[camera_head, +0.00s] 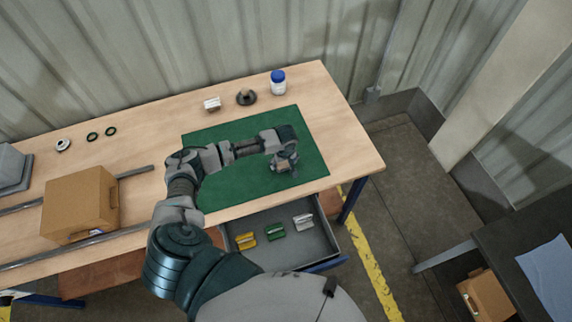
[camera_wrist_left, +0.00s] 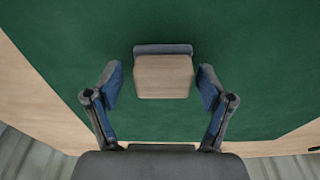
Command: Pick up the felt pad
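A beige block with a grey strip along its far edge, which looks like the felt pad (camera_wrist_left: 163,76), lies on the green mat (camera_wrist_left: 70,60). In the head view it shows as a small brownish patch (camera_head: 282,167) at my left gripper, partly hidden. My left gripper (camera_wrist_left: 160,82) is open, with one finger on each side of the block. A strip of green shows between each fingertip and the block, so they look apart. My right gripper is in neither view.
An open drawer (camera_head: 325,240) holds yellow, green and white pieces. A blue-capped bottle (camera_head: 278,84), a dark round part (camera_head: 246,97) and a white piece (camera_head: 211,104) stand behind the mat. A cardboard box (camera_head: 80,203) stands at the left.

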